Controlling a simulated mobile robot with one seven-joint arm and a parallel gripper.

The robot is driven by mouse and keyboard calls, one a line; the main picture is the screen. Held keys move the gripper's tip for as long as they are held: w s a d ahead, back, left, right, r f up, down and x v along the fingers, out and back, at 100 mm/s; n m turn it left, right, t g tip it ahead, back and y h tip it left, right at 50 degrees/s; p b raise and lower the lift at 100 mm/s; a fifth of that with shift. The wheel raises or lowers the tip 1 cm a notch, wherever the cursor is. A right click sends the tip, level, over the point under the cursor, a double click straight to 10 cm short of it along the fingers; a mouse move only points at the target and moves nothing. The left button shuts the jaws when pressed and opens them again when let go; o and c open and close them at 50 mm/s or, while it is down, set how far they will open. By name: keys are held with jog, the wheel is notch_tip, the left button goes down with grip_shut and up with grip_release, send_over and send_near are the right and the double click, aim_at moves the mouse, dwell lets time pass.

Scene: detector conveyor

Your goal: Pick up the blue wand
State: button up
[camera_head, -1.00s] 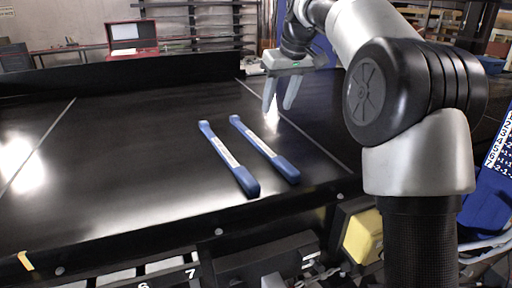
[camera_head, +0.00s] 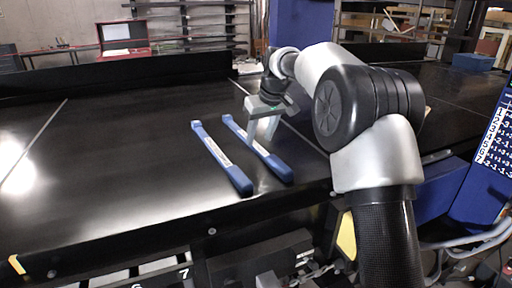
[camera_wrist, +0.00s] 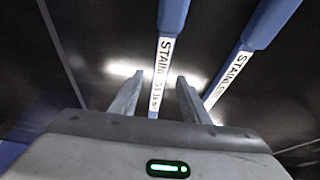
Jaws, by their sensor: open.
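Two blue wands with white printed labels lie side by side on the black conveyor belt. The left wand (camera_head: 222,157) has no gripper over it. My gripper (camera_head: 259,140) is open and low over the right wand (camera_head: 279,169), around its labelled middle, with part of it hidden behind the fingers. In the wrist view, one wand (camera_wrist: 172,15) runs between the spread fingers of my gripper (camera_wrist: 159,79). The other wand (camera_wrist: 265,25) lies to the right, outside the fingers. Whether the fingers touch the wand or belt, I cannot tell.
The black belt (camera_head: 110,150) is clear to the left of the wands. A dark rail (camera_head: 120,75) runs along its far side. A red case (camera_head: 125,38) stands open on a bench behind. A blue panel (camera_head: 470,190) with printed numbers stands at the right.

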aim_at(257, 146)
jog(key=x, duration=0.3)
jog(key=shift+w+f, duration=0.1)
jog(key=shift+f, duration=0.1)
jog(key=shift+r, duration=0.1)
grip_shut()
